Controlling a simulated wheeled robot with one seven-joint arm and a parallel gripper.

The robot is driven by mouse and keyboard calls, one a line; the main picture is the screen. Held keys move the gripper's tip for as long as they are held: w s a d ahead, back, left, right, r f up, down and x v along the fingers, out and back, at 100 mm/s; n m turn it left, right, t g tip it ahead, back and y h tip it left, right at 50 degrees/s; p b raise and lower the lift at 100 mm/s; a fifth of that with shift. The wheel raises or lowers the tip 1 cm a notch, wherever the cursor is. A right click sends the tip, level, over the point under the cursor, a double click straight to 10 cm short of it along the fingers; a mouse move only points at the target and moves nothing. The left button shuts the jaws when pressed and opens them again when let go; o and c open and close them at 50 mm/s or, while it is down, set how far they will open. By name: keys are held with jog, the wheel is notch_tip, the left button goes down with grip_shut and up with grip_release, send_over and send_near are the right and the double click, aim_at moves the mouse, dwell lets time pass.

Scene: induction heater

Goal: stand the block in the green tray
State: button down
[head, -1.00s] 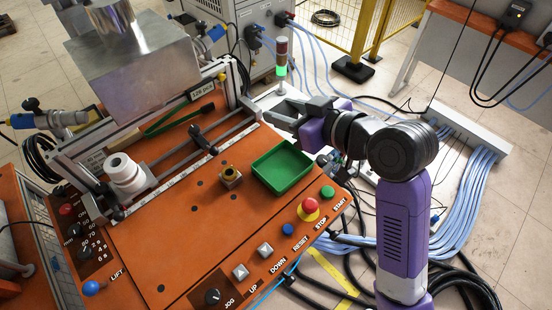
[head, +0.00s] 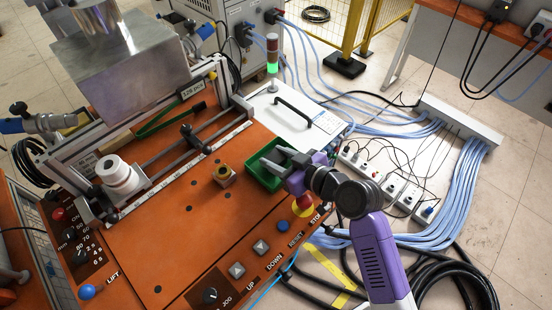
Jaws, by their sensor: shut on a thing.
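The green tray (head: 256,174) lies on the right part of the orange worktop, and its right side is partly covered by my gripper. My gripper (head: 278,158) reaches in from the right, with its grey fingers over the tray. It is shut on the block, but the block is small here and hard to tell apart from the grey fingers. I cannot tell whether the block touches the tray floor or how upright it is.
A small brass fitting (head: 223,174) stands on the worktop (head: 185,235) just left of the tray. The red stop button (head: 303,206) is close below my arm. A rail and a white cylinder (head: 119,177) stand further left. The front-middle worktop is clear.

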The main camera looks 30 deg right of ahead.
jog(key=shift+f, duration=0.45)
jog(key=c, duration=0.8)
grip_release()
jog(key=shift+f, duration=0.15)
jog(key=shift+c, duration=0.2)
jog(key=shift+r, duration=0.2)
jog(key=shift+s+d, duration=0.15)
jog(key=shift+s, duration=0.2)
jog(key=b+v, duration=0.2)
jog(key=v, duration=0.9)
jog(key=shift+s+r, duration=0.15)
